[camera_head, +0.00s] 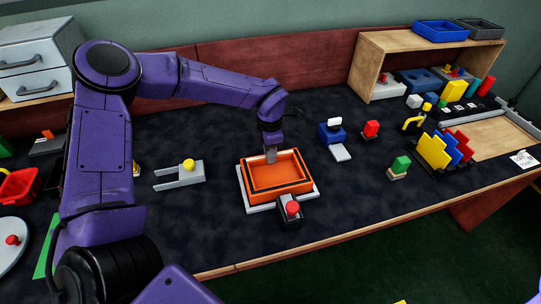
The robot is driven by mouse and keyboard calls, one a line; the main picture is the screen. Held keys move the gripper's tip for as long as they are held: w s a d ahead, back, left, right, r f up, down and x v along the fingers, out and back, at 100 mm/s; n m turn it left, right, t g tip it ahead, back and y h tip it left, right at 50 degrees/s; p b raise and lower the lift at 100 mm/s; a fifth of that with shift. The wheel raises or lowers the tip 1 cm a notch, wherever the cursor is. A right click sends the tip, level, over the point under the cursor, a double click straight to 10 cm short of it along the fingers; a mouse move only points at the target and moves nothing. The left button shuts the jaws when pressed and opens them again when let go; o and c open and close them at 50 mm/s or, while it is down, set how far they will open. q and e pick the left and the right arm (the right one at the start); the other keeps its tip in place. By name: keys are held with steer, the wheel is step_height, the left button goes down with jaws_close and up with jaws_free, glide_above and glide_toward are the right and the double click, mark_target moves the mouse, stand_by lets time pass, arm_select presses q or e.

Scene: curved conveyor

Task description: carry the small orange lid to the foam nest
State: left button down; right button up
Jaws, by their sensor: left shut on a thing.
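My left gripper (271,155) points down at the far side of an orange, shallow, tray-shaped piece (276,188). It is shut on the far edge of this piece, which I take to be the orange lid. The piece sits over a pale flat base (253,207) on the dark table top. I cannot tell whether this base is the foam nest, or whether the piece rests on it or hangs just above. The fingertips are small and partly hidden by the orange rim. My right gripper is not in view.
A black block with a red knob (291,209) stands against the near side of the base. A grey fork-shaped piece with a yellow knob (187,165) lies to the left. A blue device (333,134) and a green-topped block (400,167) stand to the right. The dark table between them is clear.

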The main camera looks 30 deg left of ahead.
arm_select(q)
steer(key=shift+f, duration=0.45)
steer(key=shift+f, duration=0.15)
steer(key=c, duration=1)
jaws_free()
step_height(320, 180, up, 12)
steer(key=shift+r, duration=0.2)
steer(key=shift+r, duration=0.1)
